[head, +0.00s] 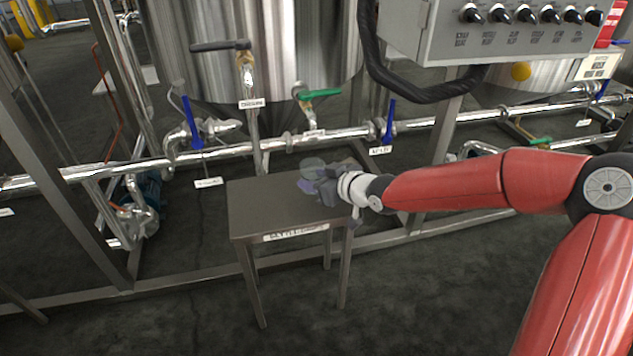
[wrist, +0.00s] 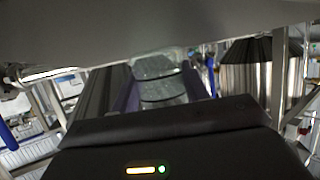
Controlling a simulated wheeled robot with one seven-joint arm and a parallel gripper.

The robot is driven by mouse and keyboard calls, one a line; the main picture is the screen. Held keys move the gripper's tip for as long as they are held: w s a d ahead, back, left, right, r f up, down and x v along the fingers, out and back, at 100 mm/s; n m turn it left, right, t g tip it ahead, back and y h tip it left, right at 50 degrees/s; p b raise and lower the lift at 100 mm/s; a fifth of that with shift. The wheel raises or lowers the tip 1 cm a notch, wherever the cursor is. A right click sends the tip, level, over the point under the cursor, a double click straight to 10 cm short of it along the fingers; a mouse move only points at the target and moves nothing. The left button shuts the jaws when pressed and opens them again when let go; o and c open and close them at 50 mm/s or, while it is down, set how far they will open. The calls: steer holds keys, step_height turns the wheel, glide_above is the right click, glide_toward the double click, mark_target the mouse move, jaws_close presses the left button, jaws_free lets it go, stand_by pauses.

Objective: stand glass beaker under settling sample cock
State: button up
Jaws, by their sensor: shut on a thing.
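My gripper (head: 318,184) is over the right part of the small metal stand's top (head: 262,205) in the head view. It is shut on a clear glass beaker (head: 312,164), which is faint and partly hidden. In the wrist view the beaker (wrist: 158,78) sits between the two fingers. I cannot tell whether its base touches the stand. A small cock with a green handle (head: 318,95) is on the tank's lower front, above the beaker. Another cock with a dark lever (head: 222,46) is further left, with a label (head: 251,104) below it. I cannot read which is the settling sample cock.
A shiny horizontal pipe (head: 250,148) with blue-handled valves (head: 389,121) runs behind the stand. The stand's left half is clear.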

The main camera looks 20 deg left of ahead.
steer(key=o, duration=1)
steer(key=shift+s+d+r, duration=0.1)
steer(key=shift+d+r, duration=0.1)
steer(key=p+v, duration=0.4)
steer(key=v, duration=0.7)
steer(key=shift+s+d, duration=0.25)
